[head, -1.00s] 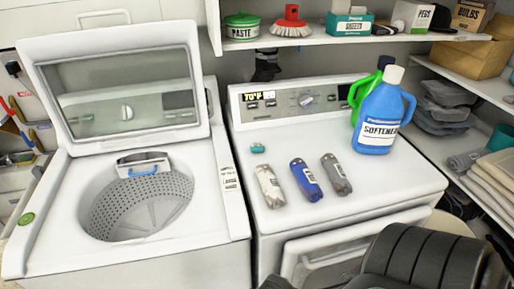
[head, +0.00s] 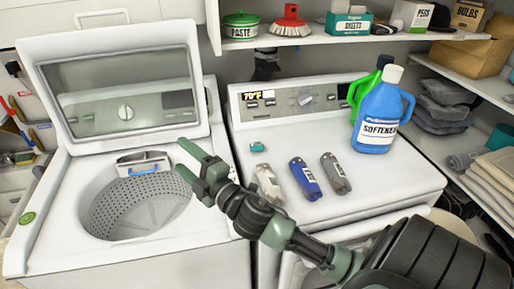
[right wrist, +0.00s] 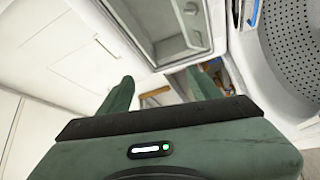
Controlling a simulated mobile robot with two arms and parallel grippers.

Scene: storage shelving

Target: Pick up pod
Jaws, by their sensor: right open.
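The pod (head: 257,147) looks like a small teal block lying on the white dryer top, behind three bottle-like items. My right gripper (head: 182,156) is open and empty, above the right rim of the open washer, left of the pod and apart from it. Its two green fingers also show spread apart in the right wrist view (right wrist: 161,87), with nothing between them. The pod is not visible in the right wrist view. My left gripper is not in view.
A white (head: 268,185), a blue (head: 304,178) and a grey item (head: 335,173) lie on the dryer top (head: 390,188). A blue softener bottle (head: 380,112) stands at back right beside a green one. The washer lid (head: 125,95) is up. A shelf (head: 350,38) overhangs the back.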

